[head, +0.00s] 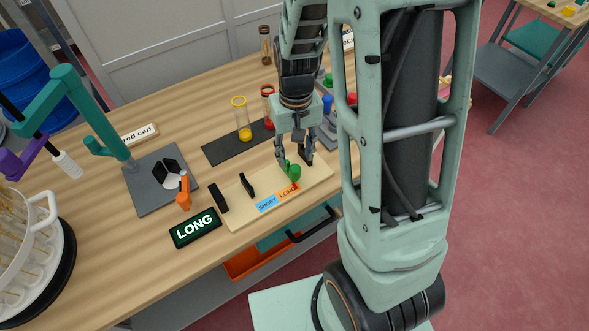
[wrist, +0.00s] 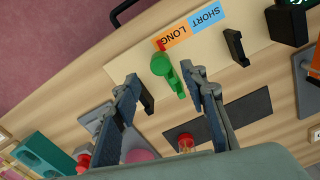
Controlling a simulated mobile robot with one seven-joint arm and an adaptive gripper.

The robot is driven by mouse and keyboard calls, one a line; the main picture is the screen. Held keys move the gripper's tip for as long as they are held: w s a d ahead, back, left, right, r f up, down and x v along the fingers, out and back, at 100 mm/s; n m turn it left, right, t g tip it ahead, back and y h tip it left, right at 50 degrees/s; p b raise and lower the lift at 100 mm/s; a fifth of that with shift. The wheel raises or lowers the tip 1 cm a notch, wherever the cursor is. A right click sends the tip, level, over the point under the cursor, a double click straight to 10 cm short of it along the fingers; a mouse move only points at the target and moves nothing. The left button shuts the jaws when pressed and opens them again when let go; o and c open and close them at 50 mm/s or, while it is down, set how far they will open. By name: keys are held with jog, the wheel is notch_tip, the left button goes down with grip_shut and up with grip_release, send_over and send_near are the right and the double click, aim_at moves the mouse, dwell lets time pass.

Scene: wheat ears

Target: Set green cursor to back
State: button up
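The green cursor (head: 294,171) stands on the cream board (head: 235,213), near its blue SHORT label (head: 268,203) and orange LONG label (head: 288,191). In the wrist view the green cursor (wrist: 161,66) has a round knob and an arm pointing away from the labels. My gripper (head: 293,162) is open above the board at the cursor. In the wrist view my gripper (wrist: 160,78) has one finger on each side of the cursor, with gaps visible. I cannot tell the fingertips' height above the board. A small red mark shows beside the knob.
Black brackets (head: 247,184) (wrist: 146,97) stand on the board, close to the fingers on one side. A LONG sign (head: 195,228) lies in front. A dark mat (head: 222,150) with yellow-ringed (head: 241,118) and red-topped (head: 268,104) cylinders lies behind. A teal stand (head: 115,150) is left.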

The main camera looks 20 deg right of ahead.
aim_at(295, 168)
notch_tip(295, 168, down, 7)
jog(key=shift+r, duration=0.1)
jog(key=shift+c, duration=0.3)
grip_shut()
